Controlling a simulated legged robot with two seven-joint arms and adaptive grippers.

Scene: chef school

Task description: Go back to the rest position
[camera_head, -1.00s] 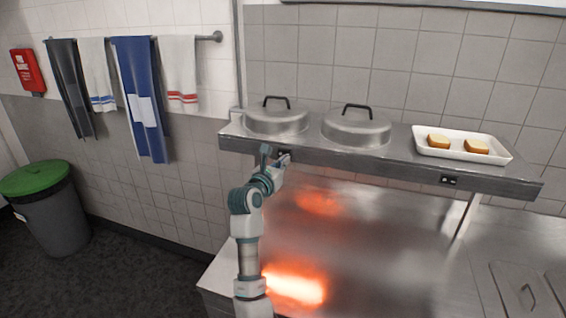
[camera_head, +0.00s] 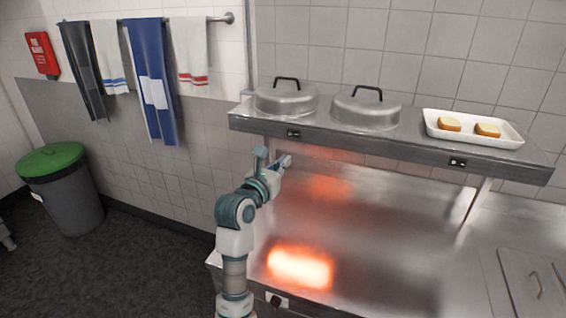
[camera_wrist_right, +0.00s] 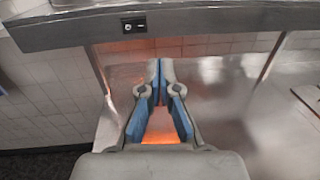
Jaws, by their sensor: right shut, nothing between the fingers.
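My right gripper (camera_head: 284,162) is in front of the steel counter, below the front edge of the raised steel shelf (camera_head: 385,147). Its fingers are shut and hold nothing. In the right wrist view the two blue-padded fingers (camera_wrist_right: 160,68) meet at their tips, with an orange glow showing through the gap behind them. The shelf edge with a small black switch runs across the top of that view. My left gripper is not in view.
The shelf bears two round metal lids (camera_head: 286,99) (camera_head: 366,110) with black handles and a white tray (camera_head: 430,123) with two bread pieces. Below, the steel counter (camera_head: 380,225) has orange-glowing spots. A bin with a green lid (camera_head: 50,158) stands at left; towels (camera_head: 152,85) hang on a rail.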

